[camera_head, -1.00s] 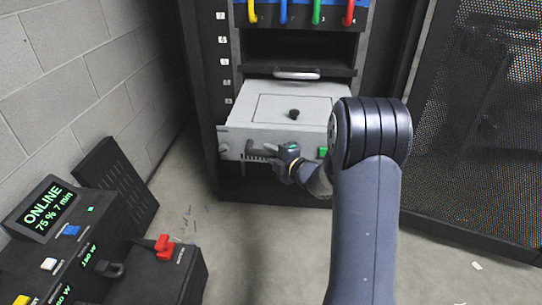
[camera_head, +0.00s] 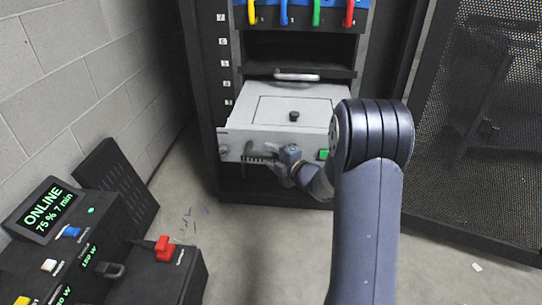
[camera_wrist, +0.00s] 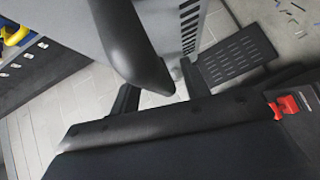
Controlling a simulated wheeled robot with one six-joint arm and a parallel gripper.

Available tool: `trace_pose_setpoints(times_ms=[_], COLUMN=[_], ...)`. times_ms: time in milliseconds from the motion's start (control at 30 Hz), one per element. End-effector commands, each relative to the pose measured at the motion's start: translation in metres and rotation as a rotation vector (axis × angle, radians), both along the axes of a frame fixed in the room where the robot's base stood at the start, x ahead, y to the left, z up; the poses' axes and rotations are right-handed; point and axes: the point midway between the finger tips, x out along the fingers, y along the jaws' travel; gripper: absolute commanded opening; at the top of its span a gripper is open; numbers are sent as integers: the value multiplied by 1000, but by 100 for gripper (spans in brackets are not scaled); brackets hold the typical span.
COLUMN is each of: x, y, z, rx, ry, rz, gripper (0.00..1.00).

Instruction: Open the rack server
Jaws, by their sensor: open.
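The rack server (camera_head: 262,142) is a light grey chassis drawn out of the black rack in the head view. Its flat top has a panel with a black knob (camera_head: 294,116). A dark handle (camera_head: 252,150) is on the left of its front face and a green button (camera_head: 323,154) on the right. My gripper (camera_head: 272,163) is open at the front face, close by the handle. In the wrist view a thick dark bar, seemingly the handle (camera_wrist: 125,40), runs down toward the gap between my fingers (camera_wrist: 160,92). Contact cannot be told.
An empty bay with a silver handle (camera_head: 297,76) is above the server, below colored cables (camera_head: 316,12). A perforated door (camera_head: 480,110) stands open at right. A black unit with a red switch (camera_head: 163,248) and a display (camera_head: 50,210) is at lower left.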

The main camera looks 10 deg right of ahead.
Motion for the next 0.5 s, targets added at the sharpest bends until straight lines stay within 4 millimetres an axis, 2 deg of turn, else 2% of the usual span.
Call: trace_pose_setpoints(times_ms=[500], x=[-80], y=[-43], z=[15], rx=[0], ry=[2], rz=[-4], gripper=[44])
